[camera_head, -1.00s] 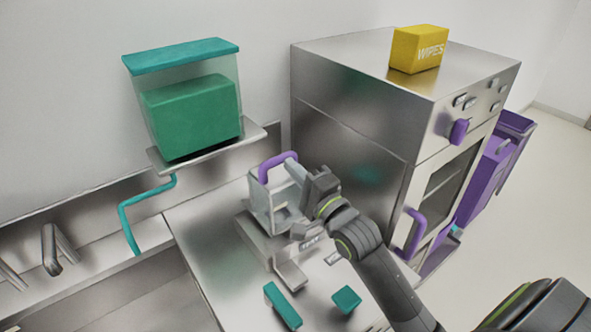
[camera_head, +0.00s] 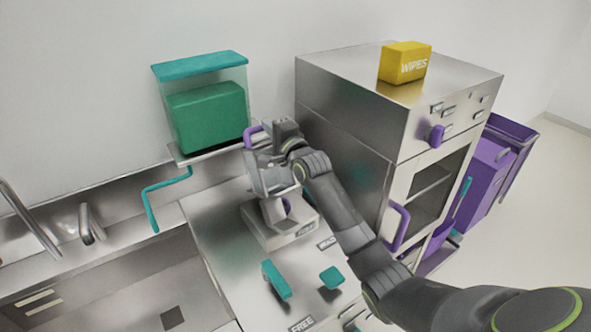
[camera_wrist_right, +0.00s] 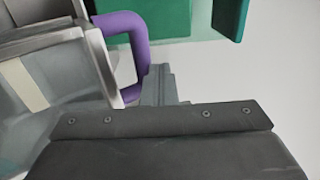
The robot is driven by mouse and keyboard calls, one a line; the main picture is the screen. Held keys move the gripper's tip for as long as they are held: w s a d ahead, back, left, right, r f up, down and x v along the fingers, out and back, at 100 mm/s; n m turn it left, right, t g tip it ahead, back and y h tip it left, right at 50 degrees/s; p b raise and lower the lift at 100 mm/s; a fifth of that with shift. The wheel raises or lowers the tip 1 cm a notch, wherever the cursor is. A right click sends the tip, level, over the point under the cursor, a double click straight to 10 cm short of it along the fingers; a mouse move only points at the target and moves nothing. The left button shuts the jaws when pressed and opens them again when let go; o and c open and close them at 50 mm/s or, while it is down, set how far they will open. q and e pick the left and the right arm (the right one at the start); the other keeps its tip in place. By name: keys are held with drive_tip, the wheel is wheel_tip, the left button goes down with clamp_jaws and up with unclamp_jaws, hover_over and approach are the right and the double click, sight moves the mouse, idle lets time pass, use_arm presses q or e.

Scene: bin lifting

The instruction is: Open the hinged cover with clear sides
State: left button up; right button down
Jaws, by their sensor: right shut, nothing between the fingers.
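The clear-sided cover (camera_head: 262,180) with a purple handle (camera_head: 252,135) is tilted up above its grey base (camera_head: 280,238) on the steel counter. Below it, a grey item with a purple part (camera_head: 287,207) shows on the base. My right gripper (camera_head: 282,135) is shut and empty, beside the raised cover and close to the handle. In the right wrist view the handle (camera_wrist_right: 142,60) and a clear panel (camera_wrist_right: 45,90) are left of the gripper (camera_wrist_right: 163,85). I cannot tell whether the gripper touches the cover. My left gripper is not in view.
A clear bin with a teal lid (camera_head: 200,66) and green contents stands on a shelf behind left. A steel oven (camera_head: 345,130) with a yellow wipes box (camera_head: 404,63) stands right. Two teal pieces (camera_head: 276,279) lie in front; a sink (camera_head: 130,285) is left.

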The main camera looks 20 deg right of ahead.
sight(262, 142)
drive_tip(key=w, duration=0.4)
drive_tip(key=shift+a+r+p, duration=0.2)
drive_tip(key=shift+a+p, duration=0.05)
drive_tip(key=shift+p, duration=0.1)
drive_tip(key=shift+w+a+g+p, duration=0.1)
drive_tip(key=shift+w+g+p, duration=0.2)
drive_tip(key=shift+w+g, duration=0.3)
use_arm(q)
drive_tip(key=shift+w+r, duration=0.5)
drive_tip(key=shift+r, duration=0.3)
use_arm(e)
drive_tip(key=shift+w+f, duration=0.15)
drive_tip(key=shift+w, duration=0.35)
